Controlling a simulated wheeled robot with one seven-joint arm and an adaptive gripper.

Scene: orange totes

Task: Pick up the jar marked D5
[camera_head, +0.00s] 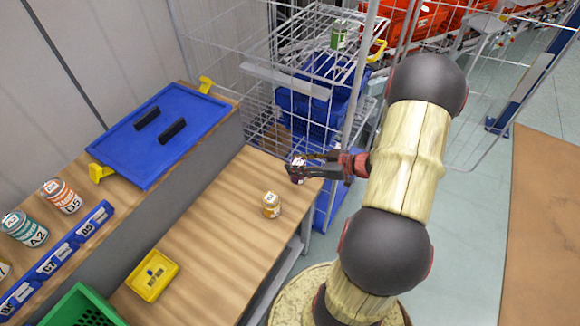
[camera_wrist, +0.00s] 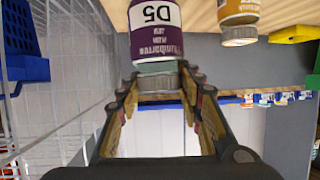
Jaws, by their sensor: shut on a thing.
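The jar marked D5 has a purple and white label and shows large in the wrist view (camera_wrist: 155,32), upside down in that picture, its top edge cut off. My gripper's fingers (camera_wrist: 160,85) are closed on it around its lid end. In the head view the jar (camera_head: 298,163) is small and partly hidden by my gripper (camera_head: 297,173), at the far right corner of the wooden table (camera_head: 215,215). I cannot tell whether its base touches the table.
A jar with an orange-yellow label (camera_head: 271,205) stands on the table nearby. A yellow tray (camera_head: 152,276) and a green crate (camera_head: 82,308) are at the near left. A wire cage trolley (camera_head: 262,75) with blue crates (camera_head: 305,115) is behind. The middle of the table is clear.

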